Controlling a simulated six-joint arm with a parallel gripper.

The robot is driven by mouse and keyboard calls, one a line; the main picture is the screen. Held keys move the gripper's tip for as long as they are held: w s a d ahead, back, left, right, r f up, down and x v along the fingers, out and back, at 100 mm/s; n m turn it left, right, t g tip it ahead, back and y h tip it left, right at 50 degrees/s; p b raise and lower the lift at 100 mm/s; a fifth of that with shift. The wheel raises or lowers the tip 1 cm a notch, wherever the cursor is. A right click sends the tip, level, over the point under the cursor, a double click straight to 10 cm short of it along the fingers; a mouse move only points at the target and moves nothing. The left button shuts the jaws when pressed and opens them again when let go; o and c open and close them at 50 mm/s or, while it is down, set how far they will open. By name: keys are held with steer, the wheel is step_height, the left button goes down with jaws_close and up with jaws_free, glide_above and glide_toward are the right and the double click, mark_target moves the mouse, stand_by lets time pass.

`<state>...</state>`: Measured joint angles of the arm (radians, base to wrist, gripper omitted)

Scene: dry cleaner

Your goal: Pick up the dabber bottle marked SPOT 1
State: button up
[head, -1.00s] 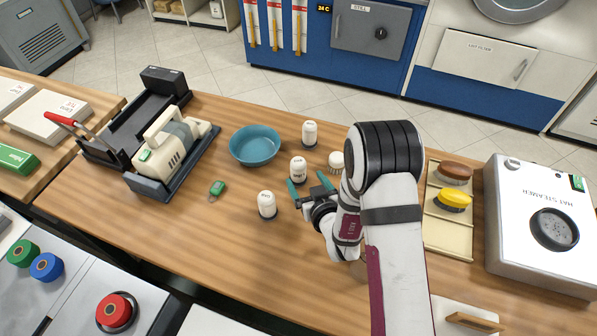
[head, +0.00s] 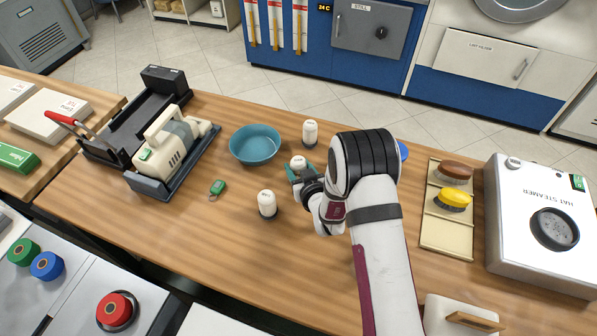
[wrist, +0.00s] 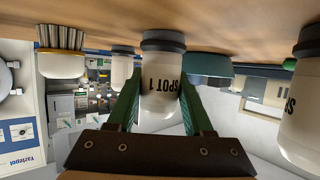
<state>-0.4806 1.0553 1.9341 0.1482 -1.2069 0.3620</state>
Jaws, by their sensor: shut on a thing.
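The dabber bottle marked SPOT 1 (wrist: 161,82) is white with a dark grey base ring, and its label reads upside down in the wrist view. It is between the two green fingers of my gripper (wrist: 160,112), which is shut on it. In the head view the bottle (head: 298,162) shows only its top above my gripper (head: 300,175); the rest is hidden by the fingers. The bottle appears upright at table level; I cannot tell whether it touches the table.
Similar white bottles stand behind (head: 310,132) and front left (head: 267,204). A teal bowl (head: 255,145) is close on the left. A tray (head: 447,233) with brushes and a hat steamer (head: 540,225) are at right.

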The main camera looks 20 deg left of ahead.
jaws_close()
steer(key=shift+r, duration=0.1)
